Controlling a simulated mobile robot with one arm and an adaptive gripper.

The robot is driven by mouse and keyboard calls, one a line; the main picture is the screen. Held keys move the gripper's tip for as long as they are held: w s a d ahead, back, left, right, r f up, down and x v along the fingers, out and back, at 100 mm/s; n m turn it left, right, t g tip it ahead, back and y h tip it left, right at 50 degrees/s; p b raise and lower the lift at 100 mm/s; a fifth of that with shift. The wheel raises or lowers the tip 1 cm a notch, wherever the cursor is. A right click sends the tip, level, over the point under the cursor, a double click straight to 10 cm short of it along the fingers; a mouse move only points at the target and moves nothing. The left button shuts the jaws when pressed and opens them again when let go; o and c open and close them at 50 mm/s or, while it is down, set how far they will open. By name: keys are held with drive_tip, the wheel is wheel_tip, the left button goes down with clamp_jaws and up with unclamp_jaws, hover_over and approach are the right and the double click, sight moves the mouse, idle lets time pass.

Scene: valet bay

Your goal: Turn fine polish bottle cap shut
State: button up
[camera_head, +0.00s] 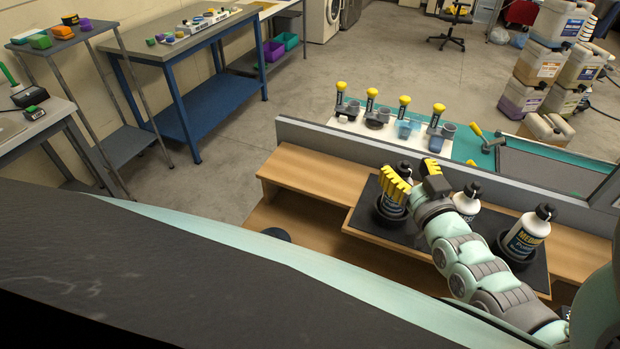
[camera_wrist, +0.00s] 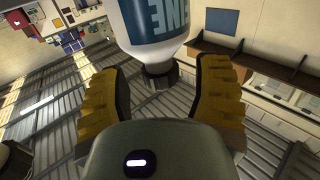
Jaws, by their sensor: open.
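The fine polish bottle (camera_head: 392,207) is white with a blue label and stands in a dark round holder at the left of a black mat (camera_head: 370,222). In the wrist view the bottle (camera_wrist: 158,30) shows upside down, with "INE" on its label. Its dark cap (camera_wrist: 160,79) lies between my fingers, with a gap on each side. My gripper (camera_head: 415,176), with yellow ribbed fingers, is open around the cap in the head view; it also shows in the wrist view (camera_wrist: 158,95). One finger hides part of the bottle. How tightly the cap sits cannot be told.
A second white bottle (camera_head: 467,203) stands right beside my wrist, and a medium polish bottle (camera_head: 527,237) stands further right. A grey-framed panel (camera_head: 330,140) rises behind the wooden bench (camera_head: 320,168). Several yellow-topped tools (camera_head: 404,101) stand beyond it.

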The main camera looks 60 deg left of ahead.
drive_tip(key=shift+w+a, duration=0.1)
drive_tip(key=shift+a, duration=0.45)
drive_tip(key=shift+c, duration=0.2)
drive_tip(key=shift+d, duration=0.1)
clamp_jaws()
